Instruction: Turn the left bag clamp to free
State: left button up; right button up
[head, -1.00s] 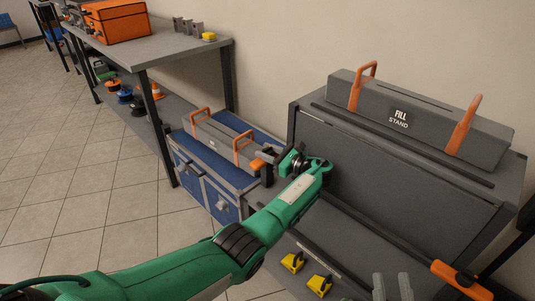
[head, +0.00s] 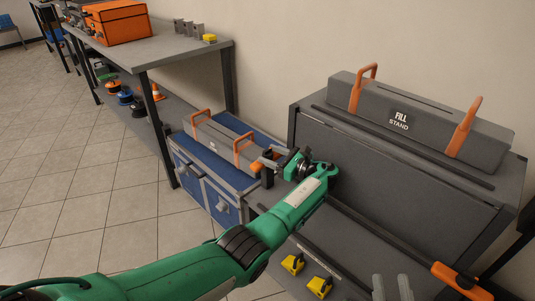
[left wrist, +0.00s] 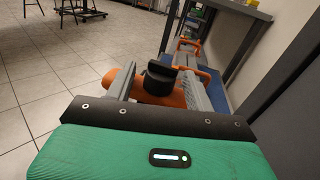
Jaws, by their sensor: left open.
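The left bag clamp (left wrist: 153,90) is orange with an upright black knob (left wrist: 160,72), at the left end of the grey stand. In the head view a little of its orange (head: 256,166) shows by my fingers. My left gripper (head: 270,158) is open, its two grey fingers reaching over the clamp. In the left wrist view the fingers of my left gripper (left wrist: 158,77) stand on either side of the knob; whether they touch it I cannot tell. My right gripper (head: 391,289) shows two grey, parted fingers at the bottom edge.
Another orange clamp (head: 462,281) with a black knob is at the right end. The grey stand (head: 400,185) carries a grey FILL STAND case (head: 420,115). Two yellow pieces (head: 306,275) lie on the lower shelf. A blue chest (head: 205,185) with a grey case stands left.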

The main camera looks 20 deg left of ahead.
pick_arm(q)
jog(key=v, duration=0.4)
jog(key=shift+d+r, duration=0.1)
jog(key=shift+d, duration=0.05)
send_near(272, 155)
jog(key=v, duration=0.2)
pick_arm(e)
jog(key=shift+f, duration=0.2)
jog(key=shift+s, duration=0.1)
